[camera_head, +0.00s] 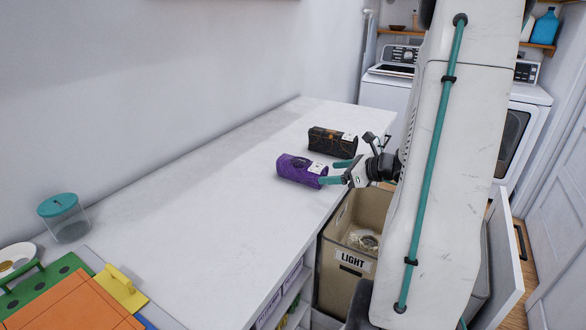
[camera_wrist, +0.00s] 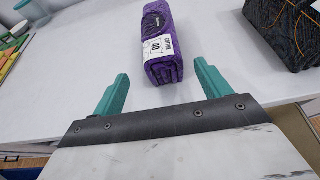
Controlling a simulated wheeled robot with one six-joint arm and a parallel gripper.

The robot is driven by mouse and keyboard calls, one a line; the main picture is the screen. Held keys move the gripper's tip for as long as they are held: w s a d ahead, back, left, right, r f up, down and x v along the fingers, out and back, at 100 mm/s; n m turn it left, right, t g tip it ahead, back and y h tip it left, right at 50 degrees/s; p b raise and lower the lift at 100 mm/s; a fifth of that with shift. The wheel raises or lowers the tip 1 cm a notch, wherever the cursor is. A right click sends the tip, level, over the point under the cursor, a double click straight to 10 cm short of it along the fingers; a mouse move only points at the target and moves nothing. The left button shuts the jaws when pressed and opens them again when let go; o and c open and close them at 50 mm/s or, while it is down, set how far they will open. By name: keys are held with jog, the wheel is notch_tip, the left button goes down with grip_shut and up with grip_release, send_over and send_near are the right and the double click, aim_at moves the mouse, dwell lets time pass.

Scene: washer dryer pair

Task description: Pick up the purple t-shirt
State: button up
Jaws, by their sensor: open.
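The purple t-shirt (camera_head: 297,169) is a folded bundle with a white label on the white counter. It also shows in the wrist view (camera_wrist: 158,50), just beyond the fingertips and roughly in line with the gap between them. My gripper (camera_head: 336,172) is open, its teal fingers pointing at the labelled end of the t-shirt. In the wrist view my gripper (camera_wrist: 160,85) has its two fingers well apart, with only bare counter between them. In the head view the near finger reaches the labelled end; I cannot tell whether it touches.
A black folded garment (camera_head: 328,141) lies close behind the t-shirt, and on the right in the wrist view (camera_wrist: 286,30). A bin marked LIGHT (camera_head: 333,255) stands against the counter's edge. A jar (camera_head: 64,218) and coloured boards (camera_head: 75,300) are at the left. The middle counter is clear.

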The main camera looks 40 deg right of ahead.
aim_at(314, 171)
jog(key=shift+w+d+f, duration=0.15)
jog(key=shift+w+f, duration=0.05)
jog(key=shift+w, duration=0.4)
jog(key=x, duration=0.6)
jog(key=shift+w+r, duration=0.1)
jog(key=shift+r, duration=0.25)
jog(key=shift+w+a+f, duration=0.2)
jog(key=shift+w+a, duration=0.1)
jog(key=shift+w, duration=0.25)
jog(key=c, duration=1.2)
